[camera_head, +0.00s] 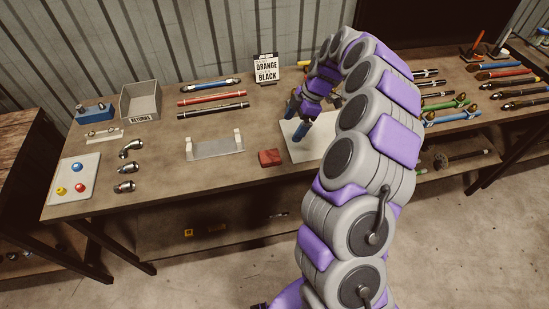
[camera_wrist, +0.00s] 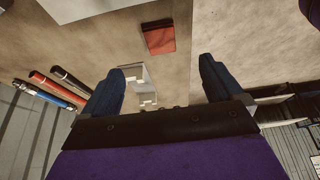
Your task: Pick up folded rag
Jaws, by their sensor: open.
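The folded rag (camera_head: 270,157), a small red folded piece, lies flat on the workbench near its front edge, just left of a white mat. It also shows in the wrist view at upper centre, where the rag (camera_wrist: 160,38) lies beyond the gap between my fingers. My gripper (camera_head: 297,132) is above the white mat, behind and right of the rag in the head view. In the wrist view my gripper (camera_wrist: 162,76) has its two blue fingers wide apart with nothing between them. It does not touch the rag.
A clear bracket tray (camera_head: 215,147) stands left of the rag. A returns bin (camera_head: 141,101) and metal fittings are further left. My arm hides part of the white mat (camera_head: 318,149).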

